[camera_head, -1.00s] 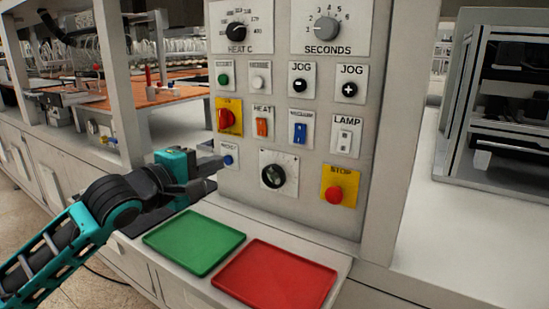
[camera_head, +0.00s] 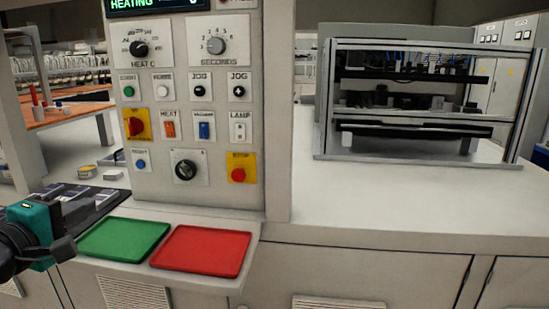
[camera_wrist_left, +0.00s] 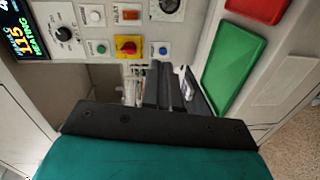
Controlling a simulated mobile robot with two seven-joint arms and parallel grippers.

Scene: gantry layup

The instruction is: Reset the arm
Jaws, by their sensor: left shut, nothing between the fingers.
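My left gripper (camera_head: 66,245) is at the lower left edge of the head view, teal with dark fingers. In the left wrist view its fingers (camera_wrist_left: 160,86) are together with nothing between them. It is in front of the control panel (camera_head: 228,120), left of the green tray (camera_head: 124,240), and touches no control that I can see. The panel carries knobs, switches and buttons. Its display (camera_head: 150,4) reads HEATING; the wrist view display (camera_wrist_left: 32,30) shows 115. My right gripper is not in view.
A red tray (camera_head: 202,250) lies right of the green one on the ledge. A dark tray (camera_head: 95,203) with small pieces lies behind my left gripper. A framed rack (camera_head: 420,95) stands on the white counter (camera_head: 370,200), whose front part is clear.

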